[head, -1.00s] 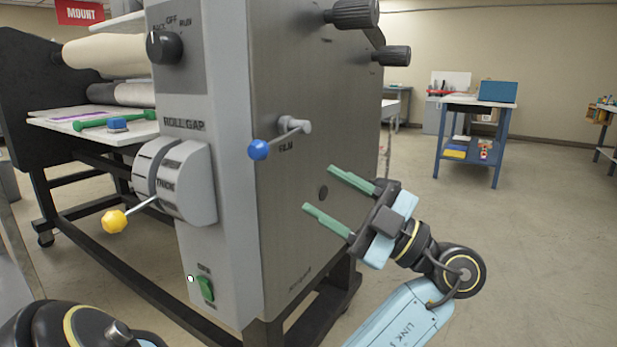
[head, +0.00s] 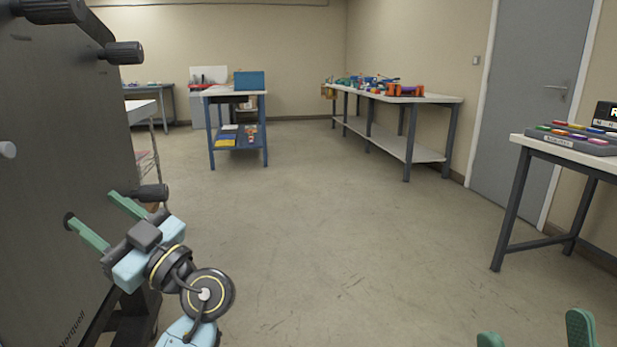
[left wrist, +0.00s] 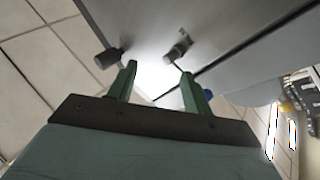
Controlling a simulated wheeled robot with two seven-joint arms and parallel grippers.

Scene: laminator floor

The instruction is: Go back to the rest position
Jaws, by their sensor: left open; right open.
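My left gripper (head: 95,210) is open and empty at the lower left of the head view, with its green fingers toward the laminator's side panel (head: 55,130). It also shows open in the left wrist view (left wrist: 158,71), with nothing between the fingers. Whether it touches the panel I cannot tell.
A blue cart (head: 237,95) with a blue box stands at the back. A long workbench (head: 430,99) with several coloured items runs along the right wall. A table (head: 560,150) with a tray of coloured pieces is at the right, near a grey door (head: 535,90). The middle floor is clear.

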